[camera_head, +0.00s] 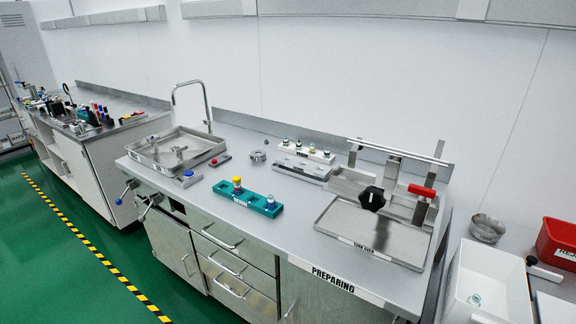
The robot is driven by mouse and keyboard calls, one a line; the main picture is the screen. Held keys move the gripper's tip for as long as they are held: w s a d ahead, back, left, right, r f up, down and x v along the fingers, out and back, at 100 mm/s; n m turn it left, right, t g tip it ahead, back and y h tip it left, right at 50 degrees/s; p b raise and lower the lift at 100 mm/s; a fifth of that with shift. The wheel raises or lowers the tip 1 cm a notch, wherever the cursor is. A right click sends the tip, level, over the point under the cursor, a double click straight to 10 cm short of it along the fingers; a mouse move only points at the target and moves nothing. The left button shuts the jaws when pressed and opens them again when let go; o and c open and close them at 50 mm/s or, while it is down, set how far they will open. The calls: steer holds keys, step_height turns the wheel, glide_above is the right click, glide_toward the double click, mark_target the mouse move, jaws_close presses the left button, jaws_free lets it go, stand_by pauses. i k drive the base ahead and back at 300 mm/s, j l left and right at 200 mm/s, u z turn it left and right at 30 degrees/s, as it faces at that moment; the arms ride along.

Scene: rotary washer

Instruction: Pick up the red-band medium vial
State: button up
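I cannot make out a red band on any vial at this size. A teal rack (247,199) stands near the front edge of the middle bench. It holds a yellow-topped vial (237,184) toward its left and a small vial with a bluish top (270,201) toward its right. Behind it, a white rack (303,151) holds several small vials with dark, pale and yellowish tops. My gripper is not in view.
A steel sink tray with a tap (176,148) is at the bench's left. A steel fixture with a black knob (372,199) and red handle (422,191) fills the right. A white bin (487,283) stands lower right. Green floor is clear at lower left.

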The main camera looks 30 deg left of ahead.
mark_target(238, 190)
steer(key=u, duration=1.3)
steer(key=i+j+z, duration=0.15)
steer(key=i+j, duration=0.2)
steer(key=i, duration=0.05)
